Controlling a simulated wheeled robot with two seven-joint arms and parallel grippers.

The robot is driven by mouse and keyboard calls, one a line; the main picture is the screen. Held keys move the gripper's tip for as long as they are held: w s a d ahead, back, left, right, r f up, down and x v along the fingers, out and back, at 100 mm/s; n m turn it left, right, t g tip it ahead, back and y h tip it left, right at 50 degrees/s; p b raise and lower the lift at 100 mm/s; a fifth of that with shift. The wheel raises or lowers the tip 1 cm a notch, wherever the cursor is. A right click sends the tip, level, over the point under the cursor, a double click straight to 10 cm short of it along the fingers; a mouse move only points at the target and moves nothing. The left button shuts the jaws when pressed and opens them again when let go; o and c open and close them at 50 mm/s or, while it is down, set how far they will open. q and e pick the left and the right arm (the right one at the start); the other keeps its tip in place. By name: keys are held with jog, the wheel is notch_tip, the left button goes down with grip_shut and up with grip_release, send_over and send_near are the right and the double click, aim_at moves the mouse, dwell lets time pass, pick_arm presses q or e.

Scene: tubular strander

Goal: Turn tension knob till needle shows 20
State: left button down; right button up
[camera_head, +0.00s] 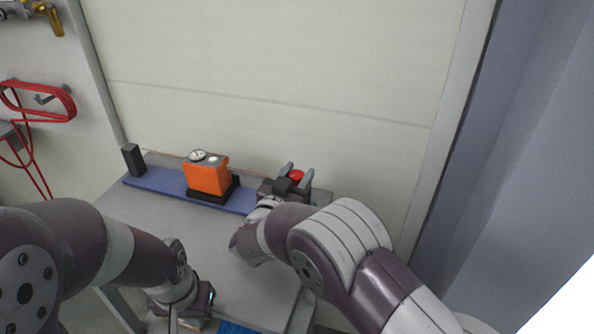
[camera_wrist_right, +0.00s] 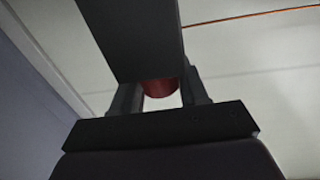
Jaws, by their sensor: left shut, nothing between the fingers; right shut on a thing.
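The red tension knob (camera_head: 296,175) is at the right end of the blue rail. My right gripper (camera_head: 297,174) is shut on it, with one finger on each side. In the right wrist view the red knob (camera_wrist_right: 160,88) shows between the two fingers, partly hidden by a dark block. A round dial gauge (camera_head: 198,155) sits on top of an orange box (camera_head: 207,177). Its needle and numbers are too small to read. My left gripper (camera_head: 196,302) is shut and empty, low over the front of the table, with its fingertips hardly visible.
The blue rail (camera_head: 160,181) lies along the back of the grey table (camera_head: 190,225). A dark upright block (camera_head: 132,159) stands at its left end. Red hose (camera_head: 55,106) hangs on the left wall. The middle of the table is clear. A pale wall rises behind.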

jog(key=shift+m+g+h+p, duration=0.35)
jog(key=shift+m+g+h, duration=1.1)
jog(key=shift+h, duration=0.75)
jog(key=shift+m, duration=0.35)
jog(key=o, duration=0.9)
jog(key=shift+o, duration=0.2)
